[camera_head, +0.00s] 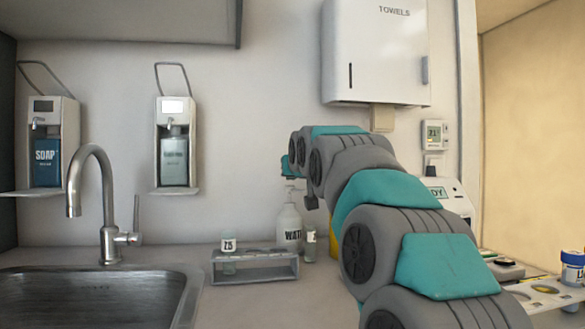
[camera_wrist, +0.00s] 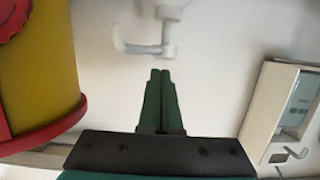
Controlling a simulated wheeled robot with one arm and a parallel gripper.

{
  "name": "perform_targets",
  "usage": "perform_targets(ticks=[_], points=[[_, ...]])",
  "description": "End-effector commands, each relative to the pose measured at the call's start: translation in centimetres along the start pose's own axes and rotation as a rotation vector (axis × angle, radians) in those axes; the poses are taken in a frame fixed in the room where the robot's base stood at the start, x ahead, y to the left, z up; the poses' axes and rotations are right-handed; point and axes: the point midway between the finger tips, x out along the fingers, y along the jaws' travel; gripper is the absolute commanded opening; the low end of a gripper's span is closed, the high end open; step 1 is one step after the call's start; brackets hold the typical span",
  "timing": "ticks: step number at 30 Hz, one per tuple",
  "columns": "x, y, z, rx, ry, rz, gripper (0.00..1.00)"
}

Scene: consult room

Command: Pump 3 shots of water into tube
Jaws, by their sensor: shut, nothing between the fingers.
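The white water bottle (camera_head: 290,228), labelled "WAT…", stands upright on the counter against the wall. In the wrist view its pump head (camera_wrist: 167,51) and hooked spout (camera_wrist: 122,42) show upside down, just beyond my fingertips. My gripper (camera_wrist: 160,71) is shut and empty at the pump's top; I cannot tell whether it touches. In the head view my gripper is mostly hidden by my arm, above the bottle. A tube labelled Z5 (camera_head: 228,246) stands upright in the grey rack (camera_head: 256,276), left of the bottle. A second labelled tube or vial (camera_head: 310,240) stands right beside the bottle.
A sink (camera_head: 90,300) and tap (camera_head: 108,200) lie to the left. Soap (camera_head: 47,160) and a second dispenser (camera_head: 174,160) hang on the wall. A yellow container with red rims (camera_wrist: 38,65) is close to my gripper's left. A towel box (camera_head: 375,60) hangs above.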

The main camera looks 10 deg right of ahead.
Motion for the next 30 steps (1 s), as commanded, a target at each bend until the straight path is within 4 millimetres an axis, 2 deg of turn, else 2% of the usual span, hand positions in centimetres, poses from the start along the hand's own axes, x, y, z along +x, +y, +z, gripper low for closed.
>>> perform_targets(ticks=[14, 21, 30], points=[[0.1, 0.0, 0.6, 0.000, 0.002, 0.000, 0.00], [0.6, 0.1, 2.7, 0.000, 0.001, 0.000, 0.00], [0.6, 0.0, 2.6, 0.000, -0.001, 0.000, 0.00]])
